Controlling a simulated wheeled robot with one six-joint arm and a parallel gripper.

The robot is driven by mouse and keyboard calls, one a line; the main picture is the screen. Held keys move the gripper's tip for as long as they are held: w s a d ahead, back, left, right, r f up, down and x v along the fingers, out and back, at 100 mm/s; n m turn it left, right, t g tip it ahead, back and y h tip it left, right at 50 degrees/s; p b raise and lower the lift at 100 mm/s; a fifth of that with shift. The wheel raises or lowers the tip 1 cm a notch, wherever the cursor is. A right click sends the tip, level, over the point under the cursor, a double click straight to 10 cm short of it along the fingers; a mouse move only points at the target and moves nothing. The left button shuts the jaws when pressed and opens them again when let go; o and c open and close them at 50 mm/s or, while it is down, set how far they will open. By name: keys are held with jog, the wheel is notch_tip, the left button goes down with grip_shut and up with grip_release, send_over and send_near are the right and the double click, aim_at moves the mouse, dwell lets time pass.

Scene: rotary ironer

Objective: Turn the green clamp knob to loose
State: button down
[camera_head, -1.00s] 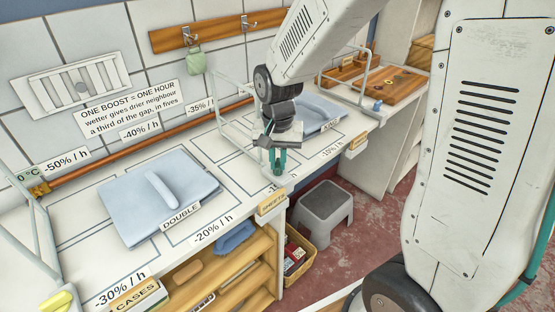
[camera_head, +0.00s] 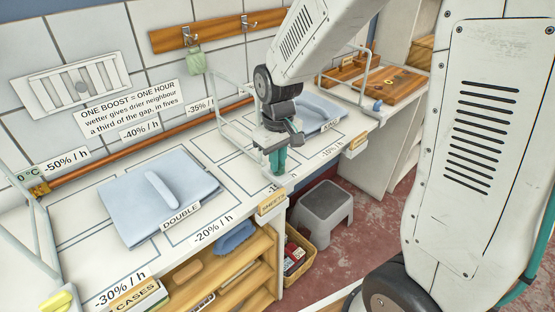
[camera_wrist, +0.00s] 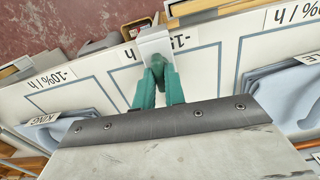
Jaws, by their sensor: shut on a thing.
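The green clamp knob (camera_wrist: 158,66) shows in the wrist view at the fingertips, next to a pale metal bracket (camera_wrist: 153,42) at the counter's front edge. My gripper (camera_wrist: 158,78) has teal fingers closed on the knob from both sides. In the head view my gripper (camera_head: 277,161) points down at the front edge of the counter, and its fingers hide the knob there. The fingers cover part of the knob, so its turn marking cannot be read.
The white counter (camera_head: 112,243) carries a folded blue cloth labelled DOUBLE (camera_head: 155,190) and another blue cloth (camera_head: 318,116) behind my gripper. A yellow knob (camera_head: 57,302) and a blue knob (camera_head: 377,105) sit on other frames. A grey stool (camera_head: 325,203) stands below.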

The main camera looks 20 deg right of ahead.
aim_at(284, 181)
jog(key=shift+n, duration=0.3)
dwell(0.4)
jog(key=c, duration=1.5)
grip_release()
jog(key=shift+o, duration=0.2)
notch_tip(284, 181, up, 8)
jog(key=shift+f, duration=0.1)
jog(key=s+d+r+m, duration=0.1)
jog(key=s+r+m, duration=0.1)
jog(key=s, duration=0.9)
jog(key=s+d+r+m+t, duration=0.1)
jog(key=s+r, duration=0.4)
jog(key=s, duration=0.6)
jog(key=shift+s+d+m, duration=0.2)
jog(key=shift+d+m, duration=0.2)
jog(key=shift+d, duration=0.15)
